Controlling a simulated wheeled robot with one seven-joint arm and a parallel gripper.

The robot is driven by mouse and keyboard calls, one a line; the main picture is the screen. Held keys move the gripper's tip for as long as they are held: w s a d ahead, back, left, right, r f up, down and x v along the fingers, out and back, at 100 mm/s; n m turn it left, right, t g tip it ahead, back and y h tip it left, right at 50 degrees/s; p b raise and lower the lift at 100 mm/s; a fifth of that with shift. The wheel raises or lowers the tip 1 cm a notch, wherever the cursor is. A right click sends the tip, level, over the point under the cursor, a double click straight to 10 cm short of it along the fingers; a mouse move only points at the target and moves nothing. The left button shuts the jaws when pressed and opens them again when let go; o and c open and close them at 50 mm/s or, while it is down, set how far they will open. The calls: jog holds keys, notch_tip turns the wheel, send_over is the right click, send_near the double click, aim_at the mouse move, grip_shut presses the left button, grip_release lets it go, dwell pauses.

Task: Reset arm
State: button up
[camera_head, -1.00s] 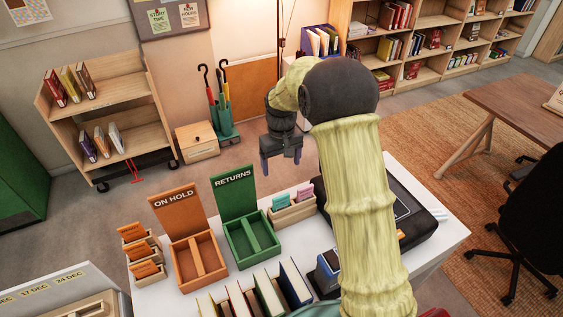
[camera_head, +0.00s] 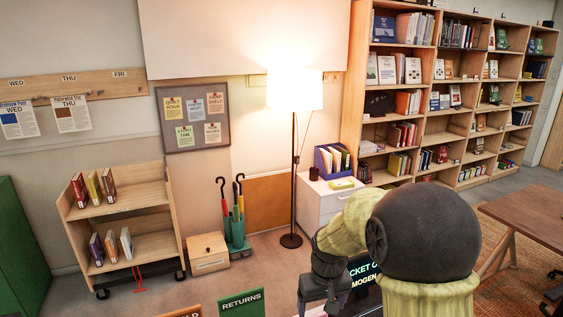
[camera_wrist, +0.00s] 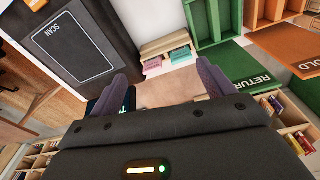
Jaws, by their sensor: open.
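My gripper (camera_wrist: 163,85) is open and empty in the wrist view, its two purple-grey fingers apart. In the head view my gripper (camera_head: 325,305) hangs at the bottom edge, right of the green RETURNS sign (camera_head: 242,303), and its fingertips are cut off or hard to make out. My arm is bent at the elbow. In the wrist view the green returns tray (camera_wrist: 205,22) and the orange ON HOLD tray (camera_wrist: 283,45) lie beyond the right finger. A black scan pad (camera_wrist: 75,48) lies at the left.
A wooden cart (camera_head: 125,232) with several books stands at left. An umbrella stand (camera_head: 236,232), a wooden box (camera_head: 208,254) and a lit floor lamp (camera_head: 295,95) stand behind. A white cabinet (camera_head: 320,207) and tall bookshelves (camera_head: 425,110) are at back right. A brown table (camera_head: 530,215) stands at right.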

jog(key=s+d+m+t, duration=0.1)
jog(key=s+d, duration=0.4)
jog(key=s, duration=0.9)
jog(key=shift+s+d+r+m, duration=0.3)
jog(key=shift+r+m, duration=0.1)
jog(key=shift+m, duration=0.4)
